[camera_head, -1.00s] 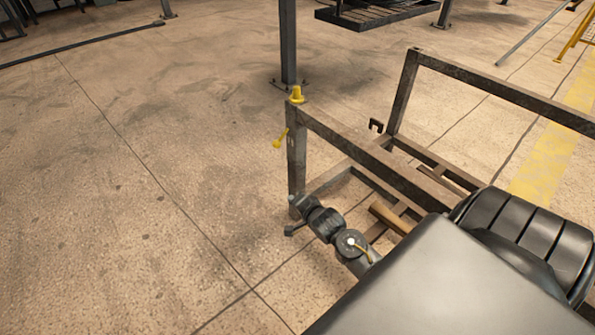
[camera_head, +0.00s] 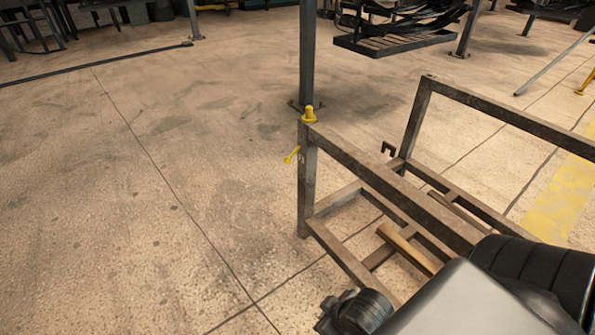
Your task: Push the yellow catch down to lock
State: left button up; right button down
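A grey, worn metal rack (camera_head: 400,186) stands right of the middle. A yellow knob-like piece (camera_head: 309,115) sits upright on top of its near left corner post (camera_head: 307,190). A small yellow lever (camera_head: 291,155) sticks out to the left from the same post, a little below the top, and slants down to its free end. I cannot tell which of the two yellow pieces is the catch. No gripper fingers show. Dark jointed parts, seemingly of my arm, show at the bottom edge, below the rack's lower rail and well apart from both yellow pieces.
A wooden bar (camera_head: 408,249) lies across the rack's lower frame. A dark hook-shaped bracket (camera_head: 388,148) is on its far side. A grey column (camera_head: 307,55) stands behind the corner post. The floor (camera_head: 140,230) to the left is clear.

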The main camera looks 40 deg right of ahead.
aim_at(288, 160)
jog(key=u, duration=0.05)
jog(key=k, duration=0.35)
jog(key=z, duration=0.45)
jog(key=i, duration=1.2)
jog(key=u, duration=0.45)
